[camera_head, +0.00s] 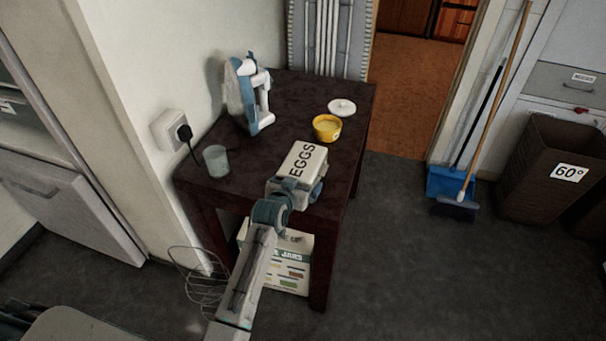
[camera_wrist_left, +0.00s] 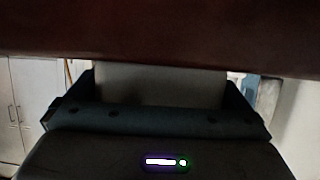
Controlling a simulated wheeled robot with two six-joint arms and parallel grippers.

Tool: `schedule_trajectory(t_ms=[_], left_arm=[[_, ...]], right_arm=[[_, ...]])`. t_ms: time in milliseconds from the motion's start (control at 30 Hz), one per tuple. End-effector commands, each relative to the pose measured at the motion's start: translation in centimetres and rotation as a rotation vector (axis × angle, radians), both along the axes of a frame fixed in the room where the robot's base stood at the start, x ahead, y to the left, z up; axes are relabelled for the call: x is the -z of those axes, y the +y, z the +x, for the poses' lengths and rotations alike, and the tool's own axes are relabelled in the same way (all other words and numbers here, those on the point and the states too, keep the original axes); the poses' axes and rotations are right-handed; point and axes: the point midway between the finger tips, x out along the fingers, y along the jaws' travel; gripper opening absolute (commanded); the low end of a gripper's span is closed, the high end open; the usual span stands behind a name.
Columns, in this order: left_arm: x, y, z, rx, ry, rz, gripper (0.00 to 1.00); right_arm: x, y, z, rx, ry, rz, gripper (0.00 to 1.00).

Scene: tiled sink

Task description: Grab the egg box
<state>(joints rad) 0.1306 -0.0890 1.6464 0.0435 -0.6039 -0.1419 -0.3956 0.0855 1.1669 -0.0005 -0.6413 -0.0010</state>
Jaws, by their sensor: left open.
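The egg box (camera_head: 302,160), a pale box with "EGGS" on its top, is at the front edge of the dark table. My left gripper (camera_head: 298,190) is at the near end of the box, overlapping it in the head view. In the left wrist view, its fingers (camera_wrist_left: 160,88) stand apart, with a pale surface between them that looks like the egg box. The gripper is open. Whether the fingers touch the box cannot be told. The near end of the box is hidden by the gripper. My right gripper is in neither view.
The dark table (camera_head: 283,108) also holds a yellow bowl (camera_head: 327,128), a white lid (camera_head: 342,107), a glass (camera_head: 216,161) and a blue-white appliance (camera_head: 242,95). A labelled box (camera_head: 290,276) stands beneath. A wire whisk-like object (camera_head: 202,283) is at left.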

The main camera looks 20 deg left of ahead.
Motion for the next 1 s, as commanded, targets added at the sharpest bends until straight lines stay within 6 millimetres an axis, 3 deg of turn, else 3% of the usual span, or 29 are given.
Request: schedule_trajectory(t_ms=[67,267,667,933,1000], left_arm=[[0.0,0.0,0.0,0.0,0.0,0.0,0.96],[0.0,0.0,0.0,0.0,0.0,0.0,0.57],[-0.9,0.0,0.0,0.0,-0.006,0.0,0.57],[-4.0,0.0,0.0,0.0,-0.007,-0.001,0.57],[-3.6,0.8,-1.5,-0.001,-0.002,0.002,0.57]], right_arm=[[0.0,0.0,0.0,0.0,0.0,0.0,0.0],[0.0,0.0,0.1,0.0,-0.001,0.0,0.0],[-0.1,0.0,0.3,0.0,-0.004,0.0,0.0],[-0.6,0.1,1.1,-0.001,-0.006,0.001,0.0],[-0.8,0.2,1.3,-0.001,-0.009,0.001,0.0]])
